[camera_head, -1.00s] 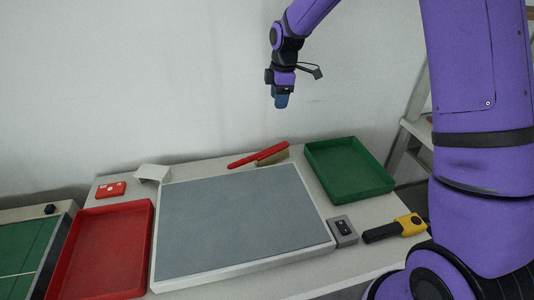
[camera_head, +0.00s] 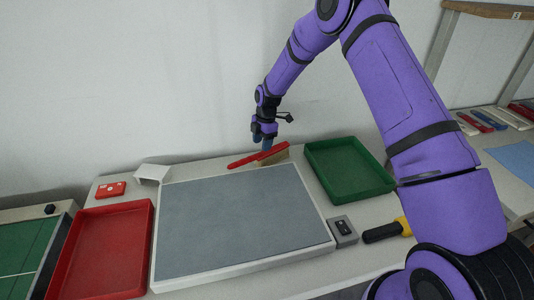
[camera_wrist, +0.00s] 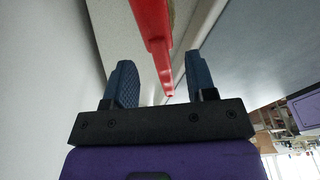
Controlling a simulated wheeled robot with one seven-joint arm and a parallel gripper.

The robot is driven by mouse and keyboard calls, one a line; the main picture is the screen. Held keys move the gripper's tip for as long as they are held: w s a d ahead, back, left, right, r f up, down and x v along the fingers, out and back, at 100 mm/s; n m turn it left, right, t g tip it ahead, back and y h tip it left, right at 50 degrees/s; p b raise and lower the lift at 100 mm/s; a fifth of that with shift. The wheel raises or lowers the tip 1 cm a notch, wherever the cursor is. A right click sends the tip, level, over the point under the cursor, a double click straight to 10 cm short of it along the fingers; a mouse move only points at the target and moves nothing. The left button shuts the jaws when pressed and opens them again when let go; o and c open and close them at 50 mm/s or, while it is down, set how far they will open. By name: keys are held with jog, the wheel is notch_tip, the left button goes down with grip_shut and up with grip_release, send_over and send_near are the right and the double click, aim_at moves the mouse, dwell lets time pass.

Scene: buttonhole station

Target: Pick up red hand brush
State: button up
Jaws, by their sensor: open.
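The red hand brush (camera_head: 243,161) lies at the back of the table, behind the grey board, with its tan bristles (camera_head: 276,156) toward the right. My gripper (camera_head: 266,145) is at the brush, pointing down, and hides part of it in the head view. In the wrist view the red handle (camera_wrist: 154,45) runs between the two blue fingers of my gripper (camera_wrist: 160,83). The fingers are apart, with a gap on each side of the handle. I cannot tell whether the fingertips touch the table.
The grey board (camera_head: 240,220) in its white frame fills the middle of the table. A green tray (camera_head: 350,180) stands right of the brush, a red tray (camera_head: 100,250) at left. The wall (camera_head: 130,80) is close behind. A yellow-black tool (camera_head: 385,232) lies at right.

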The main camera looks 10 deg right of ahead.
aim_at(260, 155)
jog(key=f, duration=0.2)
jog(key=a+f, duration=0.1)
jog(key=f, duration=0.5)
jog(key=shift+a+f, duration=0.1)
jog(key=shift+a, duration=0.05)
jog(key=c, duration=0.9)
notch_tip(260, 155, up, 10)
jog(key=shift+r, duration=0.1)
jog(key=o, duration=0.3)
jog(key=shift+s, duration=0.1)
